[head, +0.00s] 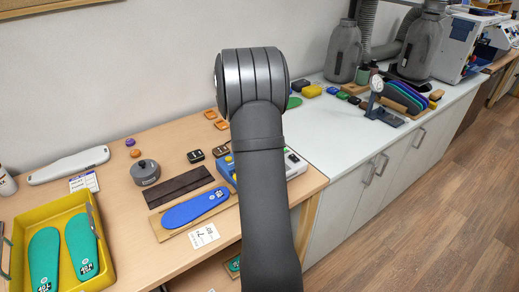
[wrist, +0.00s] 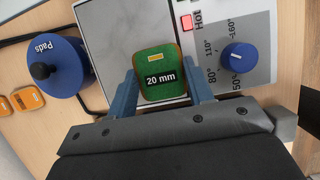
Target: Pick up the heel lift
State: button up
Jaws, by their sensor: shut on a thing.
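The heel lift (wrist: 160,62) is a green block with a yellow patch and a "20 mm" label, in the middle of the wrist view. My gripper (wrist: 163,88) has one blue finger on each side of it and is shut on it. The heel lift appears over the pale plate of a heater; I cannot tell whether it touches the plate. In the head view my own arm hides the gripper and the heel lift.
The heater's panel (wrist: 228,30) has a blue dial and a red "Hot" light. A blue "Pads" pot (wrist: 65,85) stands left of it. A yellow tray (head: 14,288) holds green insoles. A blue insole (head: 190,209) lies near the wooden table's front.

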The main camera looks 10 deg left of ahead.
jog(key=shift+r, duration=0.55)
jog(key=r, duration=0.2)
jog(key=d+r, duration=0.1)
jog(key=shift+s+r, duration=0.15)
jog(key=shift+r, duration=0.2)
jog(key=s+d+r, duration=0.3)
jog(key=d+r, duration=0.3)
jog(key=d, duration=0.3)
jog(key=s+a, duration=0.2)
jog(key=a, duration=0.1)
jog(key=s+a, duration=0.2)
jog(key=a, duration=0.2)
jog(key=s+a, duration=0.3)
jog(key=shift+a+r, duration=0.1)
jog(key=shift+a, duration=0.3)
jog(key=s+a, duration=1)
jog(key=shift+d+f, duration=0.15)
jog(key=shift+f, duration=6.5)
jog(key=shift+f, duration=0.2)
